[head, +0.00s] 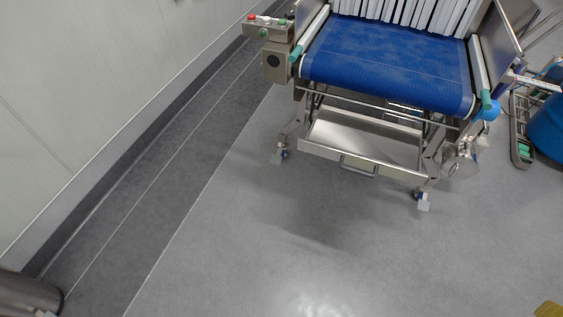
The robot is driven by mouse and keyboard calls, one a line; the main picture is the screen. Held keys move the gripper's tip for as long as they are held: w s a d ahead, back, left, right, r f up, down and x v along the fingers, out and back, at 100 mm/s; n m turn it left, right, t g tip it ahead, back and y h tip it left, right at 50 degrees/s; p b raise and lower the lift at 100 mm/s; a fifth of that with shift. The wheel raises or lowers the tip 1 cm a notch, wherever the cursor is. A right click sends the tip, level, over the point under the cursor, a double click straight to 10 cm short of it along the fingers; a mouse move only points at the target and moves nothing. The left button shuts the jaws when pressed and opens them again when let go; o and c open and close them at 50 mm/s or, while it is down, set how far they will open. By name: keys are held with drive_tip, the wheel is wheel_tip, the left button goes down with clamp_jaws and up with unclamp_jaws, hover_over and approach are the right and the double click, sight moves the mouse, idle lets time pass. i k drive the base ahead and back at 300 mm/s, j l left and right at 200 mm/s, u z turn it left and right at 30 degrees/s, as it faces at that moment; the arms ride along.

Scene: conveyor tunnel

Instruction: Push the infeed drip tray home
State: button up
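The infeed drip tray (361,141) is a shallow stainless steel tray under the blue conveyor belt (388,62). It sticks out toward me from beneath the belt's front end, between the machine's legs. A bar handle (358,168) sits on the middle of its front face. The tray's back part is hidden in shadow under the belt. My gripper does not show in the head view, so nothing is seen touching the tray.
A control box with buttons (266,27) is on the machine's left side. White strip curtains (400,14) hang over the belt. A blue bin (547,128) stands at the right. The grey floor (290,240) before the tray is clear. A wall (90,90) runs along the left.

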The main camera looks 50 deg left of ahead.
sight(375, 145)
drive_tip(key=u, duration=1.45)
drive_tip(key=i+j, duration=0.8)
drive_tip(key=i, duration=0.15)
